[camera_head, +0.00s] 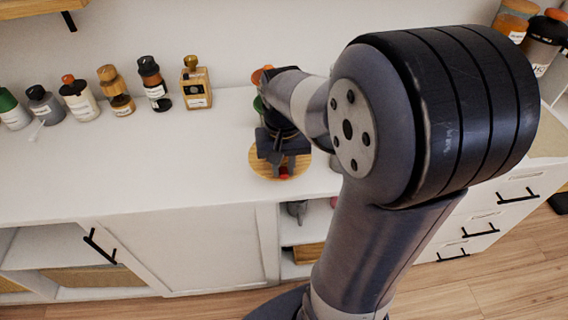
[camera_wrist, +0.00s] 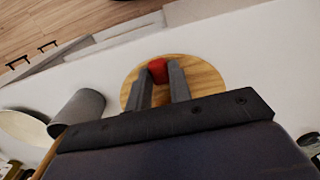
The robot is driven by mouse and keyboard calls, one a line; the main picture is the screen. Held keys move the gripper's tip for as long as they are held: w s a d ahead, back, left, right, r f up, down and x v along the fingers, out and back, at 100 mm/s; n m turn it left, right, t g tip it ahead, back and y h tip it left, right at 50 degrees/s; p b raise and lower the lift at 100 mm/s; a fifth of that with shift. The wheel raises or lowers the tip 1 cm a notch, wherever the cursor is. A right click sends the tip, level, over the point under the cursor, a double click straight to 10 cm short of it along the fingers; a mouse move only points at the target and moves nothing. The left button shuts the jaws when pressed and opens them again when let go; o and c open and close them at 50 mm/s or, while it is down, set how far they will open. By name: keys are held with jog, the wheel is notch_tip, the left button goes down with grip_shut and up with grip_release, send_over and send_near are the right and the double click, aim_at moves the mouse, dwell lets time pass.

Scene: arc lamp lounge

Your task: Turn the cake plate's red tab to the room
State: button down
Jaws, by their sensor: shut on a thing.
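The cake plate is a round wooden disc (camera_head: 258,166) on the white counter, near its front edge. In the wrist view the plate (camera_wrist: 212,81) lies under my fingers. Its red tab (camera_head: 284,172) is at the rim on the side facing the cabinet front and the floor. In the wrist view the tab (camera_wrist: 157,70) sits between my fingertips. My gripper (camera_head: 280,165) points down over the plate, shut on the tab; it also shows in the wrist view (camera_wrist: 161,80). My wrist and fingers hide part of the plate.
Several bottles and jars, such as a white jar (camera_head: 79,101) and a square bottle (camera_head: 196,86), stand along the wall at the left. The counter (camera_head: 150,160) left of the plate is clear. A grey cylinder (camera_wrist: 78,115) shows in the wrist view. Cabinet handles (camera_head: 100,246) stick out below.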

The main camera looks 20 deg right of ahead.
jog(key=c, duration=1.3)
grip_release()
notch_tip(320, 180, up, 11)
jog(key=shift+f+p, duration=0.1)
jog(key=shift+p, duration=0.8)
notch_tip(320, 180, down, 11)
jog(key=shift+r+b, duration=0.1)
jog(key=shift+b, duration=0.85)
jog(key=shift+r, duration=0.1)
